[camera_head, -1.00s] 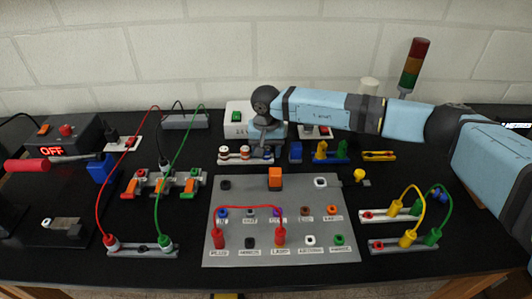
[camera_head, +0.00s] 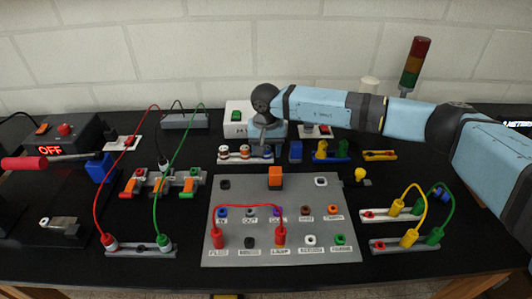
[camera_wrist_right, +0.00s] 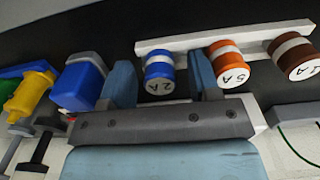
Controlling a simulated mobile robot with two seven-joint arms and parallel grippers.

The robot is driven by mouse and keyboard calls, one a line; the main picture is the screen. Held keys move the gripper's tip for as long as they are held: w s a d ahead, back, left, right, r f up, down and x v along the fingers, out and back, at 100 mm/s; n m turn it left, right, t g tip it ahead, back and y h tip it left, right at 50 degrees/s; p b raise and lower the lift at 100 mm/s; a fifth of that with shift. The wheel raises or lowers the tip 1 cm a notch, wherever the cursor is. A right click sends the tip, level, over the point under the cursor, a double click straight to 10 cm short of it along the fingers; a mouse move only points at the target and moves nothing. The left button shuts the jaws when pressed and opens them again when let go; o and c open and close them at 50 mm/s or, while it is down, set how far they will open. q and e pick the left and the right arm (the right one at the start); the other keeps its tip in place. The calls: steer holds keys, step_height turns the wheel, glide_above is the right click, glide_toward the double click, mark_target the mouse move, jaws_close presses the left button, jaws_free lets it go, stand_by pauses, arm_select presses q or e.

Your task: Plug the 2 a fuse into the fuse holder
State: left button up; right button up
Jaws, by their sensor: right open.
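The 2 A fuse (camera_wrist_right: 160,75) is a blue cylinder with a white band and a white end marked "2 A". It stands at the end of a light rack (camera_wrist_right: 180,42). My right gripper (camera_wrist_right: 161,82) is open, with one finger on each side of this fuse. Gaps show between the fuse and both fingers. In the head view my right gripper (camera_head: 265,143) points down over the right end of the rack, and its fingers partly hide the fuse. I cannot tell for certain which part is the fuse holder. My left gripper is not in view.
An orange 5 A fuse (camera_wrist_right: 229,64) stands close beside one finger, and a brown fuse (camera_wrist_right: 290,52) stands farther along. A blue block (camera_wrist_right: 80,85) is close outside the other finger. A grey panel (camera_head: 235,190) with sockets and a red lead lies in front.

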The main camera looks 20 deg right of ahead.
jaws_close()
steer(key=shift+r, duration=0.1)
steer(key=shift+r+p, duration=0.45)
steer(key=shift+r, duration=0.7)
steer(key=shift+r+p, duration=0.35)
steer(key=shift+r, duration=1.4)
